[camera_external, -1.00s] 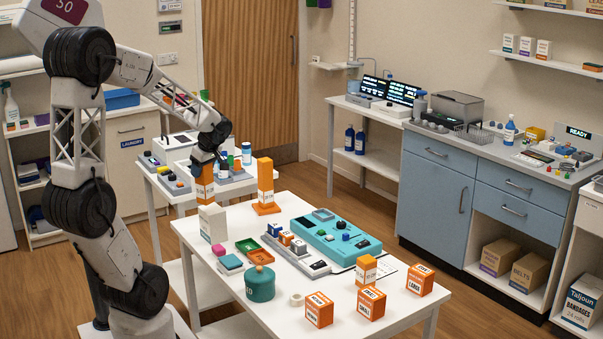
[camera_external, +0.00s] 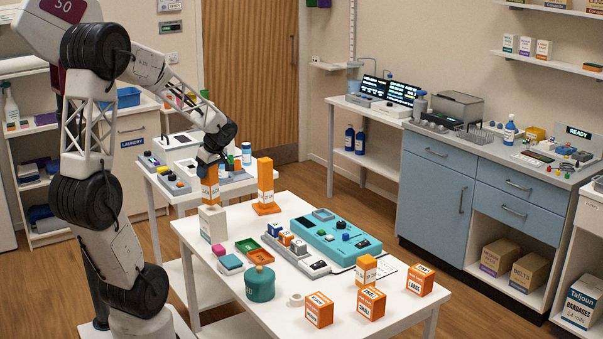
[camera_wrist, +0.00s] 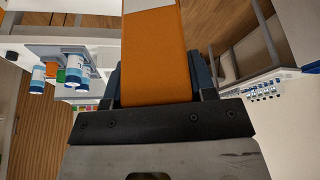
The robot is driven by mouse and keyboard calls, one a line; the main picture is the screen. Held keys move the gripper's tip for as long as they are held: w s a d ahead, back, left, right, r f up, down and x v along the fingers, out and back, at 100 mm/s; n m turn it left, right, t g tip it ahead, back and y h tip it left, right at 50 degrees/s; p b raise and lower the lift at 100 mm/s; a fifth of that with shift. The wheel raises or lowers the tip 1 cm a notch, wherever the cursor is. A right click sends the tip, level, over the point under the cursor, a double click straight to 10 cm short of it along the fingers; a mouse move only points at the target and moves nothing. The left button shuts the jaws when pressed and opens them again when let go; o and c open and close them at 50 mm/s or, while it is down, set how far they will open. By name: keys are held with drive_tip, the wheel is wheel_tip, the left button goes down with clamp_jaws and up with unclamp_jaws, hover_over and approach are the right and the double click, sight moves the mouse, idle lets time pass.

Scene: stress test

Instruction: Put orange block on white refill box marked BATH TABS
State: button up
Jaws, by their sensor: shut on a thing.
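My gripper (camera_external: 211,165) is shut on an orange block (camera_external: 210,190) with a white label. The block is held upright over the white box (camera_external: 212,225) at the table's back left corner. Its lower end is at or very near the box top; I cannot tell whether they touch. The box's marking is too small to read. In the wrist view the orange block (camera_wrist: 155,60) fills the space between the dark fingers, and the white box is not visible there.
A taller orange block tower (camera_external: 265,185) stands just right of the box. A teal pot (camera_external: 260,284), small trays (camera_external: 254,251) and a teal device (camera_external: 325,240) lie nearer. Several orange boxes (camera_external: 371,303) stand at the front right. A side table (camera_external: 188,195) is behind.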

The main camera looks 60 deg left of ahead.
drive_tip(key=shift+f, duration=1.15)
drive_tip(key=o, duration=1.1)
drive_tip(key=v, duration=1.2)
drive_tip(key=shift+d, duration=0.1)
